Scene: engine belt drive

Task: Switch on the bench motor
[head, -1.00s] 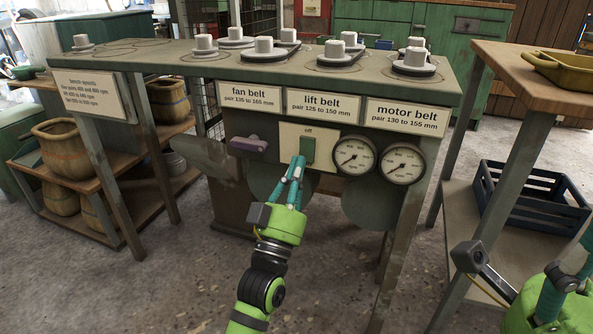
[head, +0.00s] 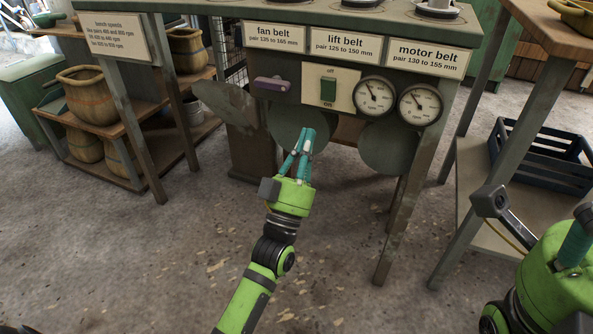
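The green switch (head: 328,90) sits on a cream plate (head: 346,77) on the bench front, with "off" above it and "on" at its lower end. I cannot tell its tilt clearly. Two round gauges (head: 374,96) (head: 419,105) sit right of it, their needles pointing up and left. My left gripper (head: 307,135) is shut and empty, its fingertips together below the switch and apart from it. It overlaps a round grey disc (head: 292,122) under the panel. My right gripper (head: 576,246) is at the right edge, only partly in view, and its opening cannot be judged.
A purple-grey handle (head: 271,85) juts out left of the switch. Labels for fan, lift and motor belts run above. A side table with a blue crate (head: 541,153) stands right. Shelves with woven pots (head: 93,95) stand left. The floor in front is clear.

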